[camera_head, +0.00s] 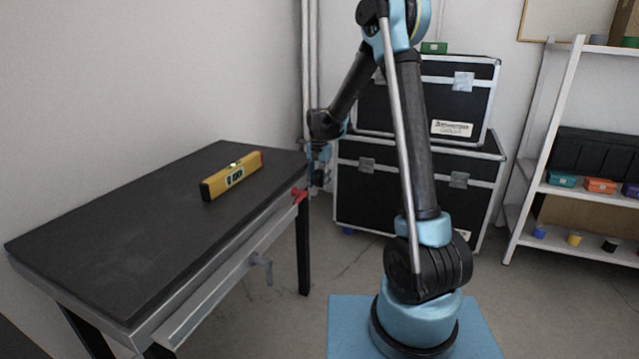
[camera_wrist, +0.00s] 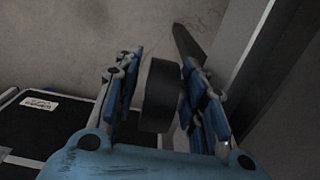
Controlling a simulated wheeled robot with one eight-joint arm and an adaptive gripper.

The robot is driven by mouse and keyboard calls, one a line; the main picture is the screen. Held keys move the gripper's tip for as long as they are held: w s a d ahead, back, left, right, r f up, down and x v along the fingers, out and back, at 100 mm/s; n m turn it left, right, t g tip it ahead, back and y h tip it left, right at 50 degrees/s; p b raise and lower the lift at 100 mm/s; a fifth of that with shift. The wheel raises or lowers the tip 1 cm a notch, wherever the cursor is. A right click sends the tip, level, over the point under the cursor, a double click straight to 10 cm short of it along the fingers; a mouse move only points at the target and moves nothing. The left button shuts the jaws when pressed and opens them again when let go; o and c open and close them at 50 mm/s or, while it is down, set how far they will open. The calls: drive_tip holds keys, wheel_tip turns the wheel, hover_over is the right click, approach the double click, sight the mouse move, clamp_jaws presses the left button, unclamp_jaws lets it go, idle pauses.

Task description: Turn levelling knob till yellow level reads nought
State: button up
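The yellow level (camera_head: 216,187) lies on the dark table top, near its far right end. Its small display is too small to read. My gripper (camera_head: 318,178) is at the table's far right corner, just beyond the red lever. In the wrist view, my gripper (camera_wrist: 163,95) has its blue-padded fingers apart, one on each side of a dark round knob-like part (camera_wrist: 158,98). A gap shows between this part and the left finger; the right finger is close to it, and contact is unclear. In the head view the knob-like part is hard to tell from my gripper.
The table (camera_head: 90,250) has a red lever (camera_head: 299,195) and a grey handle (camera_head: 262,267) on its front side. Black cases (camera_head: 380,205) stand stacked behind my arm. A white shelf (camera_head: 553,120) with small boxes stands at right. Floor between table and cases is clear.

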clamp_jaws()
drive_tip(key=shift+r+g+y, duration=0.1)
drive_tip(key=shift+g+y, duration=0.2)
drive_tip(key=shift+g, duration=0.5)
drive_tip(key=shift+o, duration=1.7)
unclamp_jaws()
drive_tip(key=r, duration=0.4)
drive_tip(key=w+r, duration=0.1)
drive_tip(key=r, duration=0.6)
drive_tip(key=shift+w+d+r, duration=0.3)
drive_tip(key=shift+w+r, duration=0.1)
